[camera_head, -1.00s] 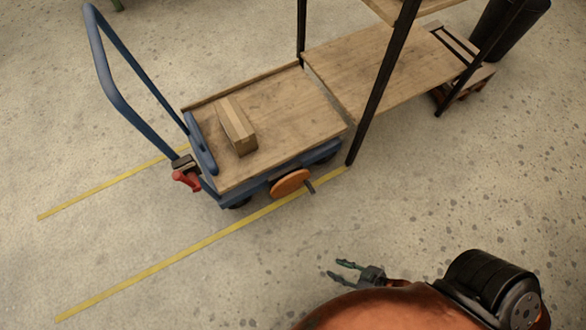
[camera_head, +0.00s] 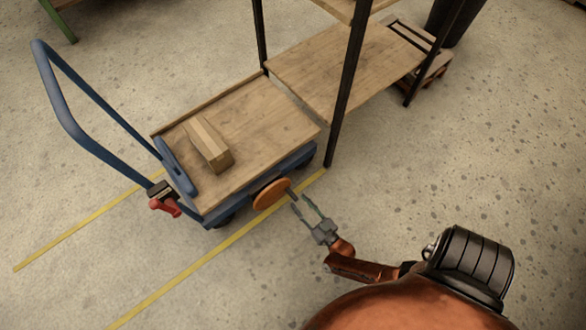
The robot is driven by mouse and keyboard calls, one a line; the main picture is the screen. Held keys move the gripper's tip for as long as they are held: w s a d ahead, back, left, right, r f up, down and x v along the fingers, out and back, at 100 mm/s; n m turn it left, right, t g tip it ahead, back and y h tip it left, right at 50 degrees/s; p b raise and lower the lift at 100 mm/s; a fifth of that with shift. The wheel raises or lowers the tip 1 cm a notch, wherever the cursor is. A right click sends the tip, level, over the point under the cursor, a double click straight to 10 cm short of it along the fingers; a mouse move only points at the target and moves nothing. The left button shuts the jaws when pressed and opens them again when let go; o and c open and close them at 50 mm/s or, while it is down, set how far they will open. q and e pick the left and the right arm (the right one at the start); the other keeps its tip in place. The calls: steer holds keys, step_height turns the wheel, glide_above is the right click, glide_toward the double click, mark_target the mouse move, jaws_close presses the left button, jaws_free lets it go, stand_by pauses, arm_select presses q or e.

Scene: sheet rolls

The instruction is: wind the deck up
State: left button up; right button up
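A blue cart with a wooden deck (camera_head: 245,125) stands beside a shelf. An orange crank wheel (camera_head: 271,194) sits on the cart's near side, with a short dark handle (camera_head: 292,193) sticking out of it toward me. A cardboard box (camera_head: 207,145) lies on the deck. My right gripper (camera_head: 305,203) is open, its two fingers pointing at the crank. Its fingertips are close to the handle; I cannot tell whether they touch it or stand around it. My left gripper is not in view.
The wooden shelf (camera_head: 345,75) on dark posts adjoins the deck's far right end; one post (camera_head: 345,100) stands near the crank. A blue push bar (camera_head: 62,105) and a red lever (camera_head: 164,206) are at the cart's left. Yellow floor lines (camera_head: 215,256) run alongside. The near floor is clear.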

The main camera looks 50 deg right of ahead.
mark_target(295, 196)
steer(key=shift+b+x, duration=0.5)
steer(key=shift+x, duration=1.65)
steer(key=shift+c, duration=0.2)
jaws_close()
steer(key=shift+d, duration=0.1)
